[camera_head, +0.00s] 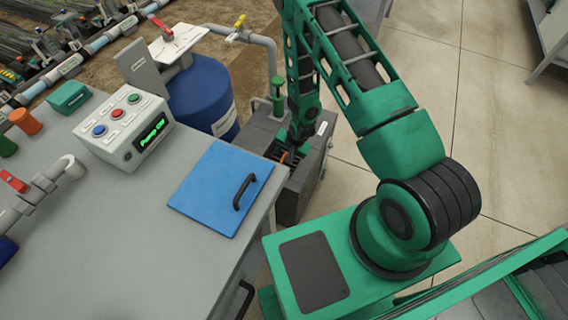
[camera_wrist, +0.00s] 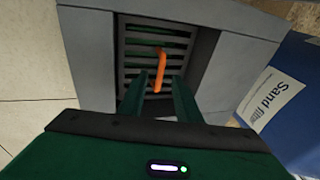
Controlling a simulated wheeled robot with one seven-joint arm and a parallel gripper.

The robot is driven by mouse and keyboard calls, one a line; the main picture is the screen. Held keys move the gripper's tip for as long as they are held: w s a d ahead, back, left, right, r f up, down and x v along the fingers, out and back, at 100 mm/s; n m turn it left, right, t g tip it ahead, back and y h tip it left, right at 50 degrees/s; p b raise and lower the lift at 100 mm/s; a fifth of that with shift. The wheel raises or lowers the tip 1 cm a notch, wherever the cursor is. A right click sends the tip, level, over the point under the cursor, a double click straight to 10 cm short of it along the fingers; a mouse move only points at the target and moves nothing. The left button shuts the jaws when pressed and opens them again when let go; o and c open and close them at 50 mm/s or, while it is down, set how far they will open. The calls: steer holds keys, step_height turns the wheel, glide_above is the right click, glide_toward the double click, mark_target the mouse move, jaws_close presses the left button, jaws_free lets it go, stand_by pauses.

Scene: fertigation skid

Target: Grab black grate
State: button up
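The black grate (camera_wrist: 137,48) is a set of dark slats in a square opening of a grey box. An orange handle (camera_wrist: 160,66) stands across its middle. My gripper (camera_wrist: 160,78) is open, with its two green fingers apart on either side of the handle's near part. I see no contact between fingers and handle. In the head view my gripper (camera_head: 296,146) is low over the grey box (camera_head: 292,203), largely hidden by my arm. A bit of the orange handle (camera_head: 283,157) shows there; most of the grate is hidden.
A blue sand filter tank (camera_head: 203,95) stands beside the box, also at right in the wrist view (camera_wrist: 290,105). A grey bench (camera_head: 120,235) with a control box (camera_head: 122,127) and blue lid (camera_head: 220,187) is at left.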

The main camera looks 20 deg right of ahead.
steer(key=shift+x, duration=1.35)
jaws_close()
stand_by(0.4)
